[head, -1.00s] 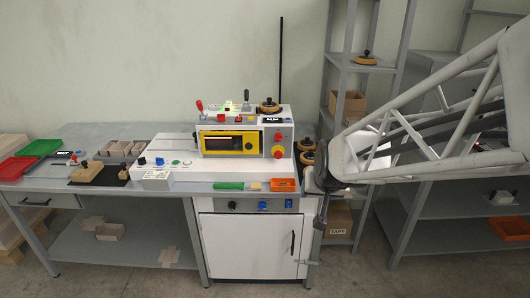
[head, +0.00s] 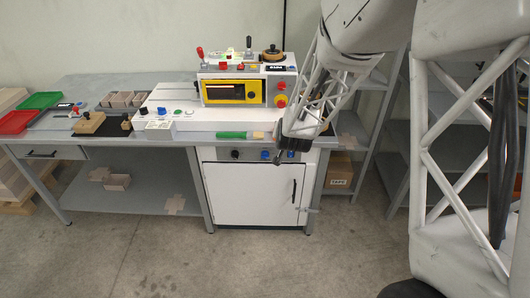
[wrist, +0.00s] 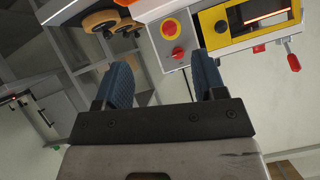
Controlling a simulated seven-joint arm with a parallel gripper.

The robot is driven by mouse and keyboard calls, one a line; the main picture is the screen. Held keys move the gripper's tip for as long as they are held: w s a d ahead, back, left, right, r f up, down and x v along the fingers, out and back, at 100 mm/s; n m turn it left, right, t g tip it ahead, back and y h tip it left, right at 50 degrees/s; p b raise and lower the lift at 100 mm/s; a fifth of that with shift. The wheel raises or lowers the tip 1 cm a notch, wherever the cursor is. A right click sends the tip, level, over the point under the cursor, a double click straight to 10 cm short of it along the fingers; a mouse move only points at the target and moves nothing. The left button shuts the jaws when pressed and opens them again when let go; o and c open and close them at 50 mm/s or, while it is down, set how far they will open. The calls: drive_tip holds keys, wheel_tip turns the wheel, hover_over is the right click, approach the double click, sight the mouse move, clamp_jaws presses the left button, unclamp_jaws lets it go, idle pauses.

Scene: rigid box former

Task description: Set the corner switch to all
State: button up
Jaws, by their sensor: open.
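The box former (head: 205,87) stands on the bench with a yellow-framed window (head: 232,92). I cannot tell which control is the corner switch; no label is readable. Candidates are a red knob (head: 281,101) below the emergency stop (head: 281,85), small knobs on the low white deck (head: 143,111), and a black knob (head: 235,154) and blue knob (head: 265,155) on the cabinet front. My gripper (head: 280,158) is by the bench's front right edge. In the wrist view my gripper (wrist: 163,82) is open and empty, with the red knob (wrist: 178,53) beyond its fingers.
A green-handled tool (head: 232,135) lies along the bench front. A red lever (head: 200,53) stands up at the machine's left. Tape rolls (wrist: 100,20) show in the wrist view. Green (head: 41,100) and red trays (head: 15,121) lie far left. The floor ahead is clear.

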drive_tip(key=w+a+f+t, duration=0.2)
drive_tip(key=w+f, duration=0.2)
drive_tip(key=f, duration=0.3)
drive_tip(key=w+a+f+t, duration=0.1)
drive_tip(key=w+a+f, duration=0.2)
drive_tip(key=f, duration=0.3)
drive_tip(key=m+t+h, duration=0.1)
drive_tip(key=t+h, duration=0.1)
drive_tip(key=t, duration=0.1)
approach(265, 158)
drive_tip(key=w, duration=0.2)
drive_tip(key=shift+w, duration=0.1)
drive_tip(key=shift+w, duration=0.15)
drive_tip(key=shift+w+d, duration=0.15)
drive_tip(key=shift+w, duration=1.7)
drive_tip(key=shift+w+d, duration=0.15)
drive_tip(key=shift+w, duration=1.75)
drive_tip(key=c, duration=0.9)
